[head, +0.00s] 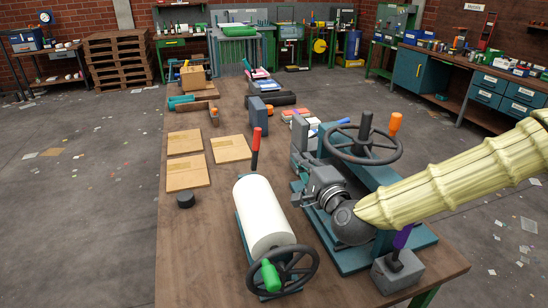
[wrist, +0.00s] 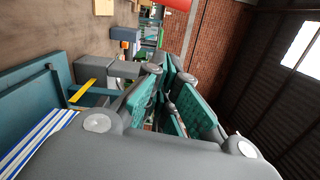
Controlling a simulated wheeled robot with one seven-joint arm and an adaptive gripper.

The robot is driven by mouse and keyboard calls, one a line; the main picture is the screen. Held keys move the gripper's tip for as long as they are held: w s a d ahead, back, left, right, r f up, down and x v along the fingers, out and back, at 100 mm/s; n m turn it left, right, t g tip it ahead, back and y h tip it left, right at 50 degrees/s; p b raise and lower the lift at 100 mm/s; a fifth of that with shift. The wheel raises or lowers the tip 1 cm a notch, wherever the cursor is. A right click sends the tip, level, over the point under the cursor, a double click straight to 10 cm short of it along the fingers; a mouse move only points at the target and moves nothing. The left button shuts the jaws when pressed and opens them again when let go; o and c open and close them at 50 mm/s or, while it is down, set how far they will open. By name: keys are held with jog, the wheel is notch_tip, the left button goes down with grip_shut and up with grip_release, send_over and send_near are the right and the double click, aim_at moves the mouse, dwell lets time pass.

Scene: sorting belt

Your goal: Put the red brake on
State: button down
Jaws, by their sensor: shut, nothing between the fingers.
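A lever with a red grip (head: 257,139) stands close to upright behind the far end of a white roller (head: 262,214) in the head view. I take this lever to be the red brake; its base is hidden by the roller. A red piece (wrist: 174,3), perhaps the same grip, is cut off at the top edge of the wrist view. My gripper (head: 301,199) is to the right of the roller and nearer than the lever, apart from the lever. Its green-padded fingers (wrist: 169,72) show in the wrist view, shut and empty.
A black handwheel with a green knob (head: 270,275) is at the roller's near end. A large handwheel (head: 360,144) with an orange knob stands beside my arm. A purple lever (head: 402,237) is at the right. Cardboard pieces (head: 230,149) lie left, near a black puck (head: 185,200).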

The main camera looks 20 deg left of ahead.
aim_at(256, 149)
jog(key=shift+f, duration=0.35)
jog(key=w+a+p, duration=0.3)
jog(key=w+a, duration=0.3)
jog(key=a, duration=0.3)
jog(key=shift+w+a+r, duration=0.25)
jog(key=shift+a+r, duration=0.05)
jog(key=shift+r, duration=0.05)
dwell(0.3)
jog(key=shift+r, duration=0.1)
